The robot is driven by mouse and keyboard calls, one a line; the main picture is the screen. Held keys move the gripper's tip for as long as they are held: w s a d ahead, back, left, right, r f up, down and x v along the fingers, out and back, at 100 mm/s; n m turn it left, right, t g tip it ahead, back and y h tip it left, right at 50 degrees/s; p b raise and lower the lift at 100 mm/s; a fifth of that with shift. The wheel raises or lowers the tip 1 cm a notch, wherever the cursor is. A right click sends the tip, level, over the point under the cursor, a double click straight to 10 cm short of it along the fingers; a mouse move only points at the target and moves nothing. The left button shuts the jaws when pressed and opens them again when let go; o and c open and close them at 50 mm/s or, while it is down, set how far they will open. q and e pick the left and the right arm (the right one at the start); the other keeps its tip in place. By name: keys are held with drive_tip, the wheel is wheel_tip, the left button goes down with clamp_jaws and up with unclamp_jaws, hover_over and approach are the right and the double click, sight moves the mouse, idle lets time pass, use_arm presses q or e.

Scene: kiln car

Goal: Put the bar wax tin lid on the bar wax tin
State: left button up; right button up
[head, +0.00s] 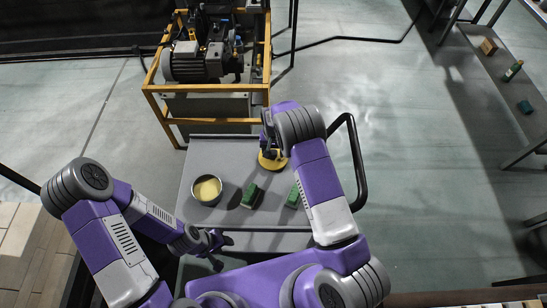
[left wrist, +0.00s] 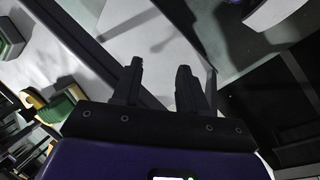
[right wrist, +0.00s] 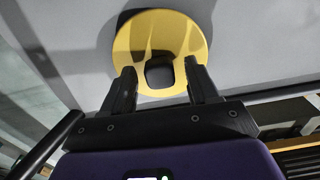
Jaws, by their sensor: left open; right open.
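The bar wax tin (head: 206,203) is a dark round tin, open at the top with pale yellow inside, standing on the left of the grey cart top. The bar wax tin lid (head: 273,163) is a yellow disc near the cart's back right; in the right wrist view the lid (right wrist: 190,38) has a dark, squarish middle. My right gripper (right wrist: 160,68) is open over the lid, its fingertips either side of that dark middle; contact cannot be told. My left gripper (head: 222,252) is open and empty, in front of the cart's near edge; it also shows in the left wrist view (left wrist: 160,66).
Two green-topped blocks (head: 250,196) (head: 293,196) lie on the cart top (head: 225,150), right of the tin. A yellow-framed machine (head: 205,88) stands behind the cart. A black handle (head: 355,155) rises at the right. A side bench (head: 495,75) holds small items.

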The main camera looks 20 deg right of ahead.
idle(0.8)
clamp_jaws()
